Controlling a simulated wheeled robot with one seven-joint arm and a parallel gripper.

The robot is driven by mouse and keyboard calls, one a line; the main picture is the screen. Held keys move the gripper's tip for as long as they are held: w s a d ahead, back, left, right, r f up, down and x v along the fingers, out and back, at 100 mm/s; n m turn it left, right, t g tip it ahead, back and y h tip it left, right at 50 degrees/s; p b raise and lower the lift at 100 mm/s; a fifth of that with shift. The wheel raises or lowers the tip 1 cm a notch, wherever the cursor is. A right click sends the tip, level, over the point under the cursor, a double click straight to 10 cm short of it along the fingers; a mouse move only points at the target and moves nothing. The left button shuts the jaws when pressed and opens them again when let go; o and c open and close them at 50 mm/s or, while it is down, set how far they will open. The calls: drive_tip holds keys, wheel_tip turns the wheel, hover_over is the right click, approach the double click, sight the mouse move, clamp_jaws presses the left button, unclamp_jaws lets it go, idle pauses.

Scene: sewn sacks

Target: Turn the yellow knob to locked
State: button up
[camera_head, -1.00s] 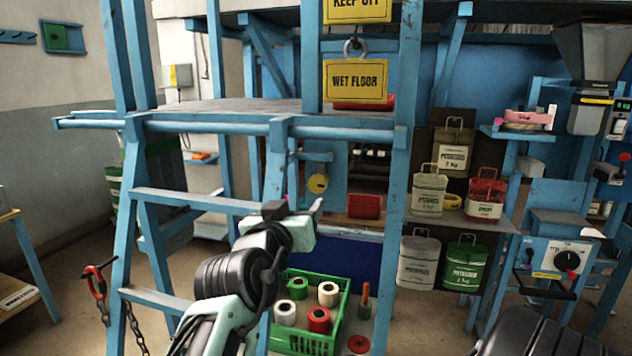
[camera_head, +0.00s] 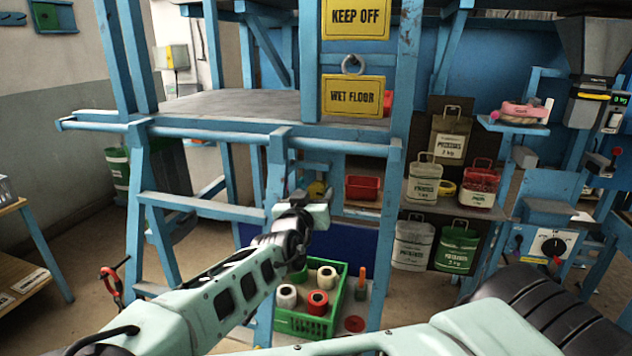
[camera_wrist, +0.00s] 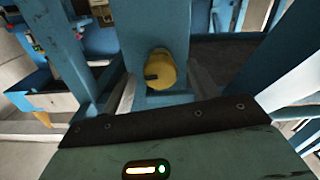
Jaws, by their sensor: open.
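The yellow knob (camera_wrist: 160,66) sits on a blue upright plate in the wrist view, with a dark notch or mark on its lower left side. My gripper (camera_wrist: 163,80) is open, with one finger on each side of the knob in the picture. I cannot tell whether either finger touches it. In the head view the knob (camera_head: 317,188) shows just above my wrist, behind the blue frame, partly hidden. My fingers are hard to make out there. No locked marking can be read.
Blue frame posts and a rail (camera_head: 210,204) stand close around my arm. A green crate (camera_head: 308,324) with several spools is below. A red bin (camera_head: 362,187) is right of the knob.

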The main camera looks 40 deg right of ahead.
drive_tip(key=shift+x, duration=1.15)
